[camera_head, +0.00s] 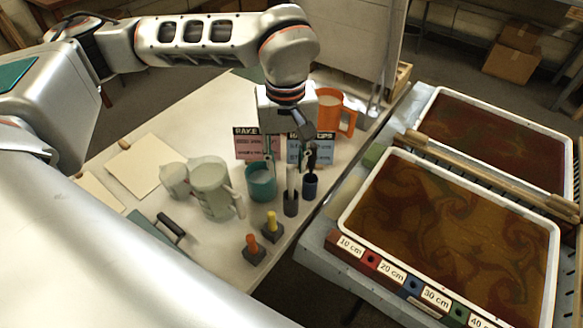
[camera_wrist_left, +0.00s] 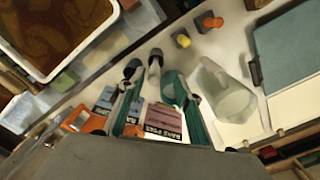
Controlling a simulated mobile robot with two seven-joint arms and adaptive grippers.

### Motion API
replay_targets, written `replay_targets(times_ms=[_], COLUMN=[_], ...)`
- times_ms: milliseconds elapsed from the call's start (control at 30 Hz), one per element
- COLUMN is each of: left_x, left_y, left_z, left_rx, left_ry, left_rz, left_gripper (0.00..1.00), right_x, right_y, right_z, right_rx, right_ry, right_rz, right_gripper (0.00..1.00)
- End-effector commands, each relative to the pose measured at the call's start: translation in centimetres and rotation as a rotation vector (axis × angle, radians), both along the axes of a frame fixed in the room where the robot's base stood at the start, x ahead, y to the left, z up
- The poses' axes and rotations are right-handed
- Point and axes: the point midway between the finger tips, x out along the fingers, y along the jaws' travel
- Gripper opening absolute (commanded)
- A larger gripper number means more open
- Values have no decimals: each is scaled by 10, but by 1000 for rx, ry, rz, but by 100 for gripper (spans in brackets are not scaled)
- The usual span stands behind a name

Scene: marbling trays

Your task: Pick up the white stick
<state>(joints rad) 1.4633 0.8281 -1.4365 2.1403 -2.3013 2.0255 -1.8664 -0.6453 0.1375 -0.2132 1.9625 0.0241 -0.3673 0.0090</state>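The white stick (camera_head: 291,179) stands upright in a dark grey cup (camera_head: 291,207) on the table in the head view. In the left wrist view the white stick (camera_wrist_left: 154,71) rises from the same cup (camera_wrist_left: 156,55), between the finger lines. My left gripper (camera_head: 289,160) is above the cups, pointing down, with its teal-padded fingers apart. It also shows in the left wrist view (camera_wrist_left: 160,80), open, with nothing gripped. Whether a finger touches the stick cannot be told. My right gripper is not in view.
A blue cup (camera_head: 310,188) with a dark stick stands close on the right, a teal cup (camera_head: 261,184) close on the left. Behind are label cards (camera_head: 257,147) and an orange mug (camera_head: 328,108). Clear jugs (camera_head: 211,190) stand left; a marbling tray (camera_head: 345,213) lies right.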

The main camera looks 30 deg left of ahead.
Motion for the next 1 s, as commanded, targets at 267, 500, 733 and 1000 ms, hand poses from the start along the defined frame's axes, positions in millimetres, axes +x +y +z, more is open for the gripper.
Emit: replay_targets(times_ms=[267,500,733,1000], left_x=[0,6,9,9], left_y=[-1,-3,-4,-4], left_z=[-22,-49,-76,-78], left_rx=[-1,-1,0,0], left_ry=[3,6,2,0], left_rz=[-1,1,0,0], left_gripper=[34,34,34,34], right_x=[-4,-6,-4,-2], right_y=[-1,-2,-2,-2], right_z=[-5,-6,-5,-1], right_rx=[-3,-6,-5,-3], right_ry=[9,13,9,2], right_rz=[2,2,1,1], right_gripper=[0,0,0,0])
